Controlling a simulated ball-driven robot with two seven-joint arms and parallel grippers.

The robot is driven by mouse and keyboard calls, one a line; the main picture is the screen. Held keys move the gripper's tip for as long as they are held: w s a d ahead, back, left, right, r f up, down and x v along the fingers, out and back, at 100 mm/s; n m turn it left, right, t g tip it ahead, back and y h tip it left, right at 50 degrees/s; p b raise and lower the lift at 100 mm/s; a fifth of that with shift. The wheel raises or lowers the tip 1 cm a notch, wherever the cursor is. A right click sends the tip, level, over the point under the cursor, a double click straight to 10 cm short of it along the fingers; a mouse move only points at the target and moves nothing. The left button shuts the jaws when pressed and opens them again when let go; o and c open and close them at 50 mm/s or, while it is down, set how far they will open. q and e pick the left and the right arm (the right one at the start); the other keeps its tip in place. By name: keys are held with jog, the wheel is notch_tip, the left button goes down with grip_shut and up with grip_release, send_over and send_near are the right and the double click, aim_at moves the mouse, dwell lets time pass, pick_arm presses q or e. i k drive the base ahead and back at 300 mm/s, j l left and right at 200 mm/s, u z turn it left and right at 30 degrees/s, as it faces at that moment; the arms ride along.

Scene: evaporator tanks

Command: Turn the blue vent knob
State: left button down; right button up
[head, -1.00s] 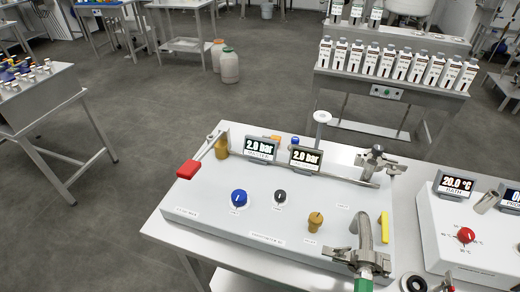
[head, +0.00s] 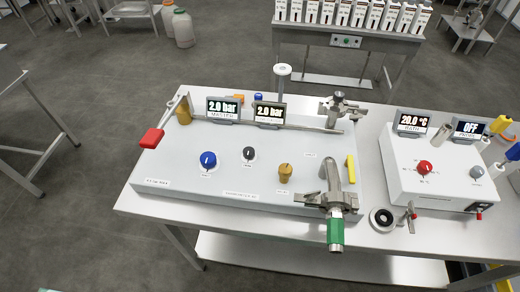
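The blue vent knob (head: 208,160) sits on the top face of the pale grey panel box (head: 225,185), left of a smaller black knob (head: 249,153). A white pointer mark shows on the blue knob. The label below it is too small to read. Neither of my grippers is in view, and nothing touches the knob.
Two displays read 2.0 bar (head: 223,109). A red-handled lever (head: 152,138) is at the panel's left, a brass knob (head: 285,173) and a pipe with a green end (head: 335,235) at its right. A heater box (head: 440,175) stands further right.

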aim_at(208, 160)
jog(key=k+j+z, duration=0.25)
jog(key=j, duration=0.15)
jog(key=k+j+z, duration=0.2)
jog(key=j, duration=0.2)
jog(key=k+j+z, duration=0.25)
jog(key=i+j, duration=0.1)
